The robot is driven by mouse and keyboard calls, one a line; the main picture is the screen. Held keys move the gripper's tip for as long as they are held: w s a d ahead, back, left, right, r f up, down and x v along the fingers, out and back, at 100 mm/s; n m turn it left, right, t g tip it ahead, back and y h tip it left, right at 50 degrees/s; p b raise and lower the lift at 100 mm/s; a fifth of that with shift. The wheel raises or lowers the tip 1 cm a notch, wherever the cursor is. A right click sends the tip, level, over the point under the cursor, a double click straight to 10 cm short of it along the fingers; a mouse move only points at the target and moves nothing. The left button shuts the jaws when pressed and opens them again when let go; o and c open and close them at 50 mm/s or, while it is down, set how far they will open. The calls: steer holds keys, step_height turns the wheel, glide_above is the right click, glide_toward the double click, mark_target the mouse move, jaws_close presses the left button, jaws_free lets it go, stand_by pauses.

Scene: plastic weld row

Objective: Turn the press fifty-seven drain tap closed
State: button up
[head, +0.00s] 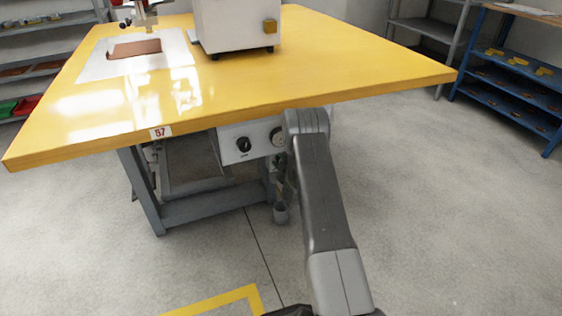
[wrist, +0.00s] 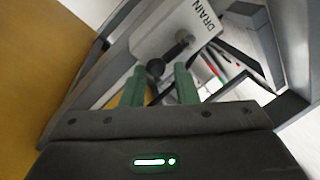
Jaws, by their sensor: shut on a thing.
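The drain tap (wrist: 155,69) shows in the wrist view as a dark rounded part between my green fingertips, with a dark grey stem running up to the right. A pale plate marked DRAIN (wrist: 207,18) is just behind it. My gripper (wrist: 159,70) is shut on the tap; the fingers stand either side of it. How far the tap is turned cannot be told. In the head view my arm hides the gripper and tap under the table edge. The table carries the label 57 (head: 160,132).
The yellow tabletop (head: 330,70) overhangs my arm, with a white press housing (head: 222,25) on it. A grey control box (head: 236,143) with a dark knob and a gauge hangs beneath. Grey table legs stand to the left. The floor (head: 450,200) on the right is clear.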

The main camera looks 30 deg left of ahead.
steer(key=shift+s+d+f+h, duration=0.1)
steer(key=shift+d+f+h, duration=0.15)
steer(key=shift+f, duration=0.2)
steer(key=o, duration=1)
steer(key=shift+o, duration=0.2)
steer(key=shift+r, duration=0.2)
steer(key=p+v, duration=0.4)
steer(key=v, duration=0.9)
steer(key=shift+s+d, duration=0.15)
steer(key=shift+d, duration=0.15)
